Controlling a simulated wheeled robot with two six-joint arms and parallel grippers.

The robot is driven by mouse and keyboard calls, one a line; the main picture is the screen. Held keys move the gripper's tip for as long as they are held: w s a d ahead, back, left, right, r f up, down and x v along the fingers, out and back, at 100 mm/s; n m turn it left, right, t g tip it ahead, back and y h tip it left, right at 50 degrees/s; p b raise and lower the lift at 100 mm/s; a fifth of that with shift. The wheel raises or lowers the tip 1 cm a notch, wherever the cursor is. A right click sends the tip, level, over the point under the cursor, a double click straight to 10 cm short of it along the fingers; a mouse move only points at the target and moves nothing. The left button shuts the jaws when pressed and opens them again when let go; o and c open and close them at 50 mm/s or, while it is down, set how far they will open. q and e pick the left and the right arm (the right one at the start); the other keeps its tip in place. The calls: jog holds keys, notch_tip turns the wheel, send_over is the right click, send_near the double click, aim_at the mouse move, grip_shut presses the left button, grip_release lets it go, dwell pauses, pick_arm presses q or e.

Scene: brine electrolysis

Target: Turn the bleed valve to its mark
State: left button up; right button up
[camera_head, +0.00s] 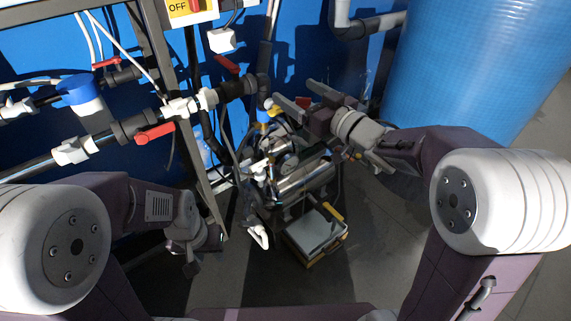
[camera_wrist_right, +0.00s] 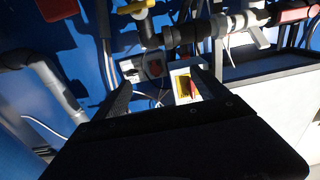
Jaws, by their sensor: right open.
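A small valve with a yellow handle (camera_head: 268,103) sits on the dark pipework left of my right gripper; I cannot tell for sure that it is the bleed valve. A yellow handle (camera_wrist_right: 135,7) also shows at the top edge of the right wrist view, on a black fitting. No mark for it can be made out. My right gripper (camera_head: 295,91) is open and empty, its fingers pointing toward the pipework, apart from the handle. Its two fingers also show in the right wrist view (camera_wrist_right: 160,80). My left gripper (camera_head: 192,258) hangs low at left; its fingers are unclear.
Valves with red handles (camera_head: 155,133) sit on the pipes at left. A metal frame post (camera_head: 185,105) stands before the blue wall. A large blue tank (camera_head: 475,75) fills the upper right. Pump equipment (camera_head: 305,180) and a boxy unit (camera_head: 316,231) stand below.

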jog(key=b, duration=0.6)
send_near(281, 112)
jog(key=b+x, duration=0.2)
jog(key=x, duration=0.7)
jog(key=shift+w+a+f, duration=0.1)
jog(key=shift+w, duration=0.05)
jog(key=c, duration=1.4)
pick_arm(q)
notch_tip(281, 112, down, 12)
